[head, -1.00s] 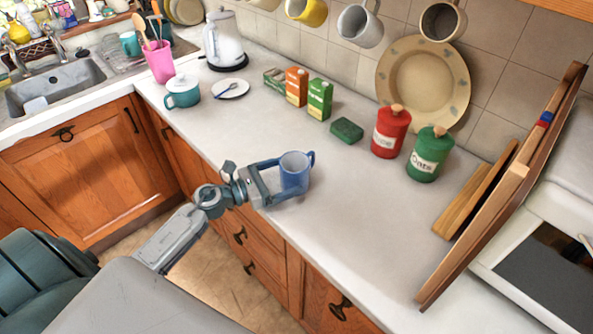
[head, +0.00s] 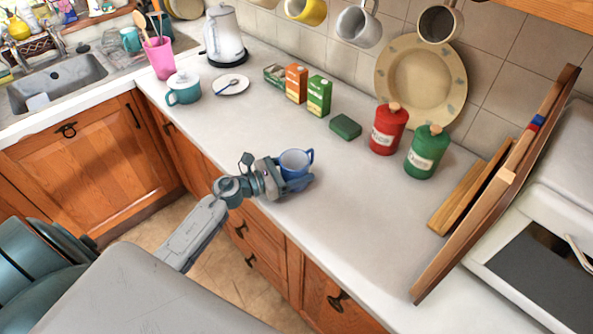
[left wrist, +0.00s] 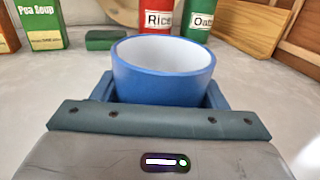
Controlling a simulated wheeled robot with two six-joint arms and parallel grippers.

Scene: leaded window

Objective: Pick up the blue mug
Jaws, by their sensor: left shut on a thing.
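The blue mug (head: 294,163) stands upright near the front edge of the counter in the head view, its handle to the right. My left gripper (head: 285,182) is shut on it, with the fingers around the lower part of its body. In the left wrist view the mug (left wrist: 163,75) sits between the fingers, its white inside empty as far as I can see. I cannot tell for sure whether its base touches the counter. My right gripper is not in view.
A green block (head: 345,127), a red canister (head: 388,131) and a green canister (head: 426,153) stand behind the mug. Wooden boards (head: 497,200) lean at the right. Mugs (head: 358,25) hang above. The counter (head: 340,215) right of the mug is clear.

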